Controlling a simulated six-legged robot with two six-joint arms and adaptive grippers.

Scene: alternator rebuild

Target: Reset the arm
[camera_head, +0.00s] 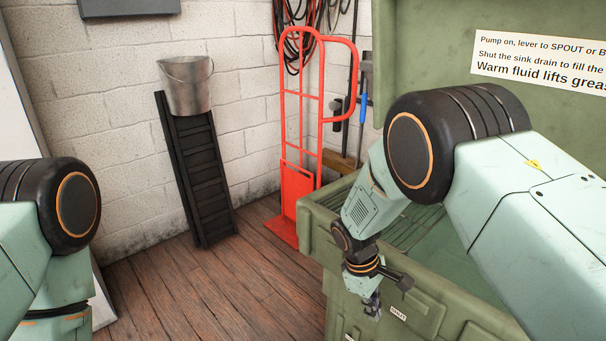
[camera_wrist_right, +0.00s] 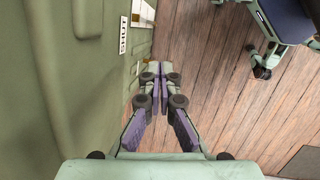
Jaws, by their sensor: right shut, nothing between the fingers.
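My right gripper (camera_head: 372,304) hangs in front of the green parts washer's front wall, pointing down. In the right wrist view its fingers (camera_wrist_right: 160,72) are together with nothing between them, above the wooden floor. My right arm comes in from the right and crosses over the washer's sink. My left arm shows only in part at the left edge of the head view; its gripper is out of the frame.
The green parts washer (camera_head: 312,232) stands at right, with an instruction label (camera_head: 545,62) on its raised lid. The wooden floor (camera_head: 190,290) between is clear.

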